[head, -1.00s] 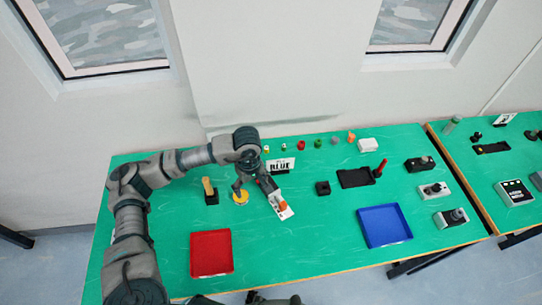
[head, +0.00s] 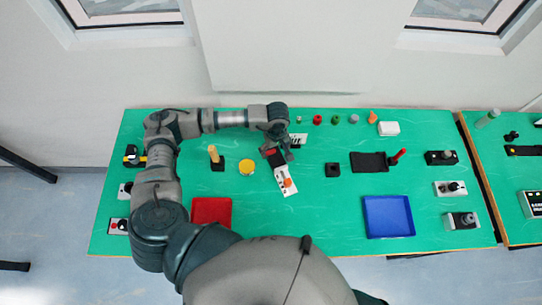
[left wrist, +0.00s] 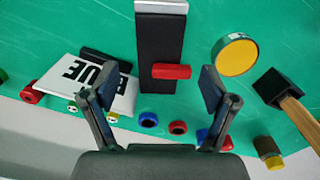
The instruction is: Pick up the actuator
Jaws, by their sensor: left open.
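A black and white panel stands on the green table; its white end (head: 287,189) has an orange knob (head: 288,182). Near its black end is a small red piece (head: 271,153), which I take to be part of the actuator, though I cannot be sure. My left gripper (head: 284,155) is over the far end of this panel. In the left wrist view the gripper (left wrist: 160,74) is open, with one finger on each side of the black panel (left wrist: 160,45) and the red piece (left wrist: 171,71) between the fingertips, not gripped. My right gripper is not in view.
A yellow disc (left wrist: 235,56) and a wooden-handled tool (head: 213,154) are beside the panel. Small coloured parts line the back. A red tray (head: 211,211) and blue tray (head: 388,217) lie in front.

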